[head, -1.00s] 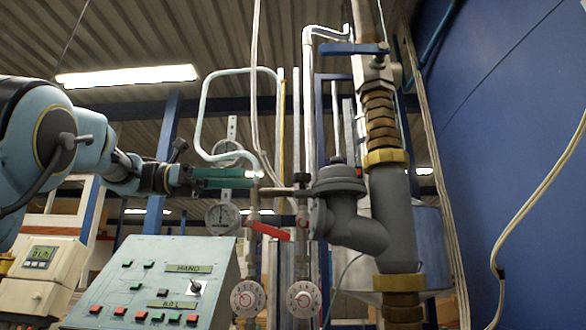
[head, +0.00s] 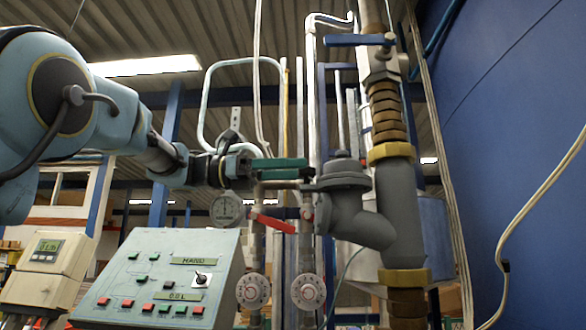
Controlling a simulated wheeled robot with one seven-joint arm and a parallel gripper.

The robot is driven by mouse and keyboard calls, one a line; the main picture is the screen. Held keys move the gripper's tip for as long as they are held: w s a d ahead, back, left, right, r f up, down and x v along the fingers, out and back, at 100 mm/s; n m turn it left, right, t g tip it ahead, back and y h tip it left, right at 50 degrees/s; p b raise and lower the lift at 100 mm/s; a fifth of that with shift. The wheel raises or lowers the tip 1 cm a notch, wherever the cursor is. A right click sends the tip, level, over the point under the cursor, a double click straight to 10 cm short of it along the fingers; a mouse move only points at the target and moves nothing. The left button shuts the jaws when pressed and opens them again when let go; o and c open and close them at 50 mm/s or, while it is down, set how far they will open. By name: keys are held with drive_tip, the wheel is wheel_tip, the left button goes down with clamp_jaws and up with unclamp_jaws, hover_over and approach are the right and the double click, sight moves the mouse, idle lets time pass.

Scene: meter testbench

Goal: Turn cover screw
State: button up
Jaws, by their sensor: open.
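The grey cast meter body (head: 345,197) sits on the vertical pipe at the centre right, with a domed cover (head: 342,170) and a small round cap (head: 341,153) on top. I cannot tell for certain which part is the cover screw. My gripper (head: 303,170) reaches in from the left with its green fingers pointing right. It is open and nothing shows between its fingers. In the picture its fingertips lie close to the left side of the cover; whether they touch it is unclear.
A red-handled valve (head: 272,222) and a round gauge (head: 227,209) are just below my gripper. Thin vertical pipes stand behind it. A control panel (head: 165,275) with buttons is below left. A blue lever (head: 355,40) is above, and a blue wall (head: 520,130) closes the right side.

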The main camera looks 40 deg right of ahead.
drive_tip(key=shift+c, duration=0.2)
clamp_jaws()
idle(0.3)
